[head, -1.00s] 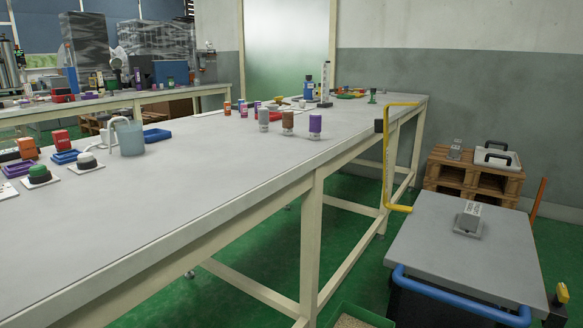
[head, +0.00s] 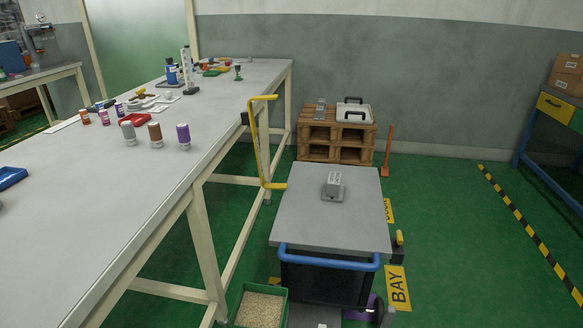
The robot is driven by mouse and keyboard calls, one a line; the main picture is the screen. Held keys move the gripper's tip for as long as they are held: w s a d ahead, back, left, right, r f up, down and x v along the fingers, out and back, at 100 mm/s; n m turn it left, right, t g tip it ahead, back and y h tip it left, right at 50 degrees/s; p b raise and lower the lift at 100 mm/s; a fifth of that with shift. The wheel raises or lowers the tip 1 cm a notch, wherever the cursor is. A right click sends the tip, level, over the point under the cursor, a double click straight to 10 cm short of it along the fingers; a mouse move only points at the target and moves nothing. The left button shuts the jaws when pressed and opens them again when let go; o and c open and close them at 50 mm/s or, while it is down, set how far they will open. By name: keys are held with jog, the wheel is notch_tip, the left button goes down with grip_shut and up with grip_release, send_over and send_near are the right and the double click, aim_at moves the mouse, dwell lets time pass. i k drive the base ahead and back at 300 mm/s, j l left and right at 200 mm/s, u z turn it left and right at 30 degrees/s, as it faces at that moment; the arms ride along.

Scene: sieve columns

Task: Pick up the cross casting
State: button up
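I cannot pick out a cross-shaped casting for certain. A small grey metal piece with a raised, pale-topped block (head: 333,187) sits on the flat grey top of the cart (head: 300,215), near its middle. Its exact shape is too small to tell. A similar grey piece (head: 320,110) stands on the wooden pallets (head: 336,133) by the wall. My gripper is not in view.
A long grey bench (head: 110,185) on the left holds grey, brown and purple-labelled containers (head: 183,136). A yellow bent bar (head: 262,140) sticks out at its edge. A green bin of grains (head: 260,306) stands before the cart. Green floor (head: 450,215) is clear on the right.

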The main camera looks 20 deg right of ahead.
aim_at(333, 188)
jog(key=i+l+z, duration=0.4)
jog(key=i+l, duration=0.15)
jog(key=i+l+z, duration=0.35)
jog(key=i, duration=0.25)
jog(key=l, duration=0.1)
